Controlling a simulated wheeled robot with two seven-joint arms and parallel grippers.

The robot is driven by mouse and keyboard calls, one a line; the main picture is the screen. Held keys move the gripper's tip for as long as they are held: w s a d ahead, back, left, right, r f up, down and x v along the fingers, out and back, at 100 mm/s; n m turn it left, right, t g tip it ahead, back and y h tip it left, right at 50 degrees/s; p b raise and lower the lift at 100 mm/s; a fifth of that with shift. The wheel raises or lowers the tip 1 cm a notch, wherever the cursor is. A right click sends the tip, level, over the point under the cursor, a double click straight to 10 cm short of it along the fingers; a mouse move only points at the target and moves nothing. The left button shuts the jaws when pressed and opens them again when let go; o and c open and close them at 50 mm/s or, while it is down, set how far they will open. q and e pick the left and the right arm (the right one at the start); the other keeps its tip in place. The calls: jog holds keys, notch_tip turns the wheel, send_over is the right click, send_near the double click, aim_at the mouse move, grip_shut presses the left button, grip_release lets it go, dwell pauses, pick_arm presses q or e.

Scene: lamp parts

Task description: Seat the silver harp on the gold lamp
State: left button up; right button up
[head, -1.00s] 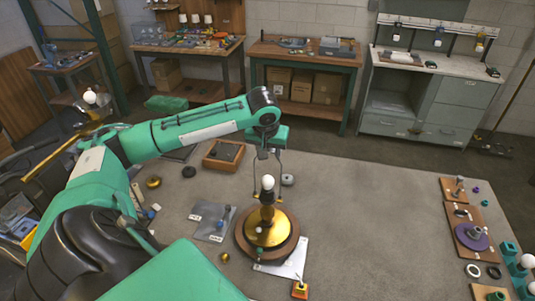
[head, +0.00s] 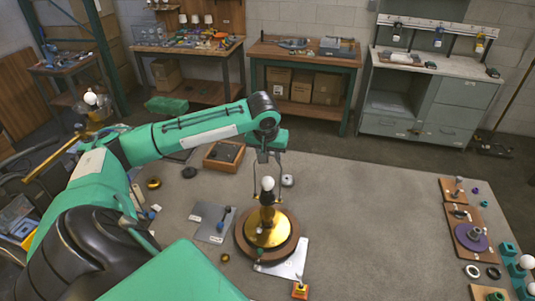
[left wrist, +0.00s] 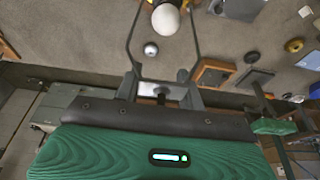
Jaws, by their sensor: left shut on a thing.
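The gold lamp (head: 267,232) stands on a round wooden base (head: 240,243) in the middle of the table, with a white bulb (head: 268,184) upright on top. The bulb also shows at the top of the left wrist view (left wrist: 165,20). My left gripper (head: 270,153) is above the bulb and shut on the silver harp (left wrist: 129,42). The thin harp hangs down, one leg on each side of the bulb in the head view. Whether its lower ends touch the lamp is too small to tell. My right gripper is not in view.
A wooden tray (head: 213,164) lies behind the lamp on the left. A grey mat (head: 205,235) and a white sheet (head: 293,268) lie near the lamp. Boards with parts, including a purple disc (head: 466,241), line the right edge. The table between is clear.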

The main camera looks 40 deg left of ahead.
pick_arm(q)
jog(key=shift+f+p, duration=0.2)
jog(key=shift+p, duration=0.1)
dwell(0.6)
jog(key=shift+f, duration=0.15)
dwell(0.4)
jog(key=o, duration=1.3)
jog(key=shift+b+v, duration=2.1)
jog(key=shift+v, duration=4.85)
jog(key=shift+d, duration=0.15)
